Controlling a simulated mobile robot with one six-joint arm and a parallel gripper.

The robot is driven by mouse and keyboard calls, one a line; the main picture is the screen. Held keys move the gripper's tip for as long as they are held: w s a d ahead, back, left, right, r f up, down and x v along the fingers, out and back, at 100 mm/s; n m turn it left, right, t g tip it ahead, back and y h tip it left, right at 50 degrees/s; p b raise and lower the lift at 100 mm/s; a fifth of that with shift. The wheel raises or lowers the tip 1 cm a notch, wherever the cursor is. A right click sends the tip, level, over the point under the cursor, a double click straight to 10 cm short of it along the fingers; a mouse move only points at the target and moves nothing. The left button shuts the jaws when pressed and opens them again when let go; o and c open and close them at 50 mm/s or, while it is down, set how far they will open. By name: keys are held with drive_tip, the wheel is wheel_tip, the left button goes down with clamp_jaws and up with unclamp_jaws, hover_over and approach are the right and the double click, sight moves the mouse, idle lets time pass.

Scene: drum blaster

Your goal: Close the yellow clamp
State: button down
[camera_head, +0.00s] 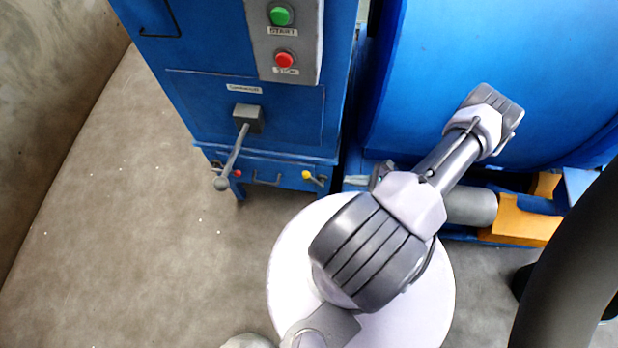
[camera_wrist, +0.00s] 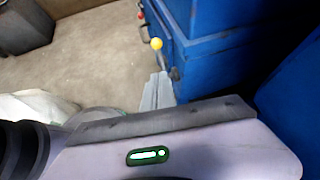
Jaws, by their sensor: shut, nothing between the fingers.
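The yellow clamp (camera_head: 306,175) is a small lever with a yellow ball knob on the lower front of the blue cabinet, near its right corner. In the wrist view its yellow knob (camera_wrist: 156,43) stands out from the cabinet face, just beyond my fingertips. My gripper (camera_wrist: 160,76) is shut and empty, its fingers pointing toward the clamp. The tips look close below the knob; I cannot tell whether they touch the lever. In the head view my arm mostly hides the gripper.
A red-knobbed clamp (camera_head: 238,173) sits at the left of the same panel, with a handle (camera_head: 266,179) between. A long grey lever (camera_head: 232,158) juts out above. The large blue drum (camera_head: 430,70) stands at right. Open floor (camera_head: 130,220) lies at left.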

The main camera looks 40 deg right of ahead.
sight(313, 178)
idle(0.3)
drive_tip(key=b+x, duration=0.4)
drive_tip(key=x, duration=1)
